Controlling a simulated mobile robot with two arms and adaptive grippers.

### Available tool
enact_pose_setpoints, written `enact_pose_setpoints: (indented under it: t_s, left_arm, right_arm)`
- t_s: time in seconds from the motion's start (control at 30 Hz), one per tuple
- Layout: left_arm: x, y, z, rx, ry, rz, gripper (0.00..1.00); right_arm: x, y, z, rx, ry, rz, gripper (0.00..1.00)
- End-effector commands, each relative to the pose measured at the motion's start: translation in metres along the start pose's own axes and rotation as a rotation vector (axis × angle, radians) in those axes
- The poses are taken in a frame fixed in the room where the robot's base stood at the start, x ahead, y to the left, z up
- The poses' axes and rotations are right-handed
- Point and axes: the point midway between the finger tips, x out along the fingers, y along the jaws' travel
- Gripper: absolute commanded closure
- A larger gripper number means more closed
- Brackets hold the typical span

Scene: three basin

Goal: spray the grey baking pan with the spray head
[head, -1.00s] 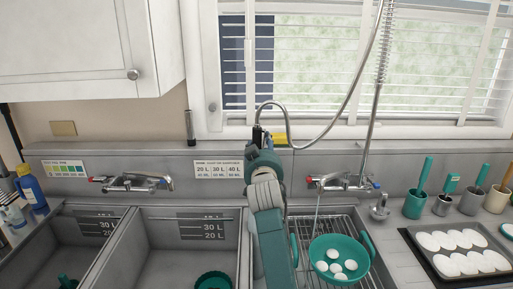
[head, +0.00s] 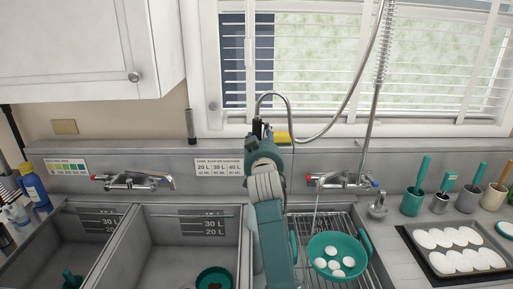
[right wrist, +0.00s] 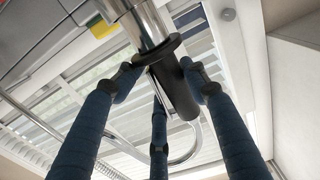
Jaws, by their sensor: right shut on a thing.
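My right gripper (head: 258,136) is up at the back ledge behind the sinks. In the right wrist view its fingers (right wrist: 160,95) are closed around the spray head (right wrist: 175,88), a black grip with a metal neck and dark collar. In the head view the spray head (head: 257,127) is mostly hidden by my gripper; its metal hose (head: 290,125) arcs from there to the right. I cannot pick out a grey baking pan for certain. A dark tray (head: 433,272) with several white oval pieces lies on the right counter. My left gripper is not in view.
A yellow sponge (head: 282,138) sits beside my gripper on the ledge. A green colander (head: 337,246) with several white pieces stands on the right rack. A green round item (head: 214,273) lies in the middle basin. Green-handled tools in cups (head: 412,203) stand at right.

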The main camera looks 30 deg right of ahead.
Motion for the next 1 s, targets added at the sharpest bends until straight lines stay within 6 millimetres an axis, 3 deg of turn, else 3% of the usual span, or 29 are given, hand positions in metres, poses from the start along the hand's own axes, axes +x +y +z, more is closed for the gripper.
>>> enact_pose_setpoints:
  t_s: [0.03, 1.0]
  left_arm:
    - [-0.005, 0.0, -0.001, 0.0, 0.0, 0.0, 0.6]
    - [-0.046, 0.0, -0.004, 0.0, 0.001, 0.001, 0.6]
  right_arm:
    - [0.0, 0.0, -0.008, 0.001, 0.005, 0.0, 0.99]
    - [0.0, 0.0, -0.055, 0.001, 0.005, 0.0, 1.0]
